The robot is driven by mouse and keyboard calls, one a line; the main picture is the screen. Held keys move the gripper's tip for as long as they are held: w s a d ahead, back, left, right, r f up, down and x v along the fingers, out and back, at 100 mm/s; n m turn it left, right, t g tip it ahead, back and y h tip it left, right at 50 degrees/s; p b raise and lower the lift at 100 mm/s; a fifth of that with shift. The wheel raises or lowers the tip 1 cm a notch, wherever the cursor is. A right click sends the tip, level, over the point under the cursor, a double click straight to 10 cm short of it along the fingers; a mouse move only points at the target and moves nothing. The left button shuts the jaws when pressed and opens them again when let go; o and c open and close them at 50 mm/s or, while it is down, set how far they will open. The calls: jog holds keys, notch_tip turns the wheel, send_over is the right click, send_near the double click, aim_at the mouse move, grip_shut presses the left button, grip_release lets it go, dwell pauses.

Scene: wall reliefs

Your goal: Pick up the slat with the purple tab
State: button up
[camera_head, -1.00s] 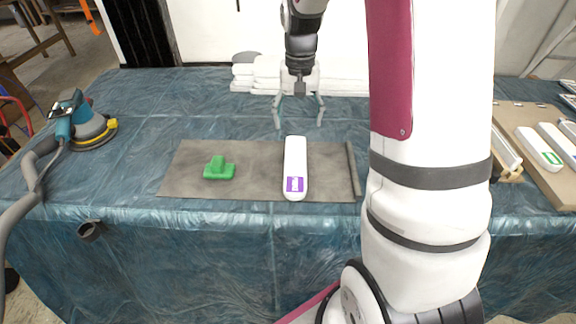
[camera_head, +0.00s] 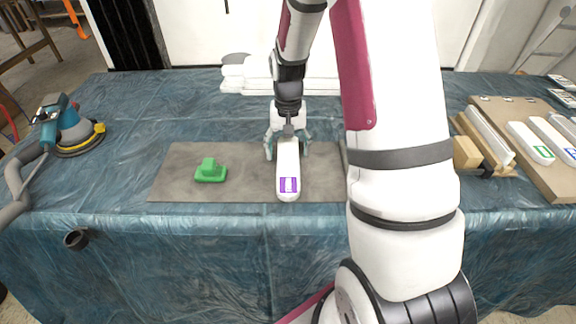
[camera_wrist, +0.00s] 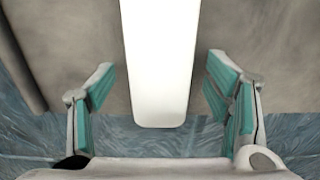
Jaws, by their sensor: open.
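The white slat with the purple tab (camera_head: 288,172) lies on the grey-brown mat (camera_head: 240,187), its tab end toward the front edge. My gripper (camera_head: 287,153) is at the slat's far end, its fingers on either side. In the wrist view my gripper (camera_wrist: 168,95) is open, with a teal-padded finger left and right of the white slat (camera_wrist: 160,60). A gap shows between each pad and the slat. The purple tab is outside the wrist view.
A green block with a raised grip (camera_head: 210,171) sits on the mat to the left. A sander (camera_head: 72,130) with a hose stands at the far left. At right, a board (camera_head: 540,165) holds other white slats. White folded stacks (camera_head: 250,75) lie behind my gripper.

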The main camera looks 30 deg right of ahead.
jog(key=c, duration=1.3)
jog(key=shift+c, duration=0.2)
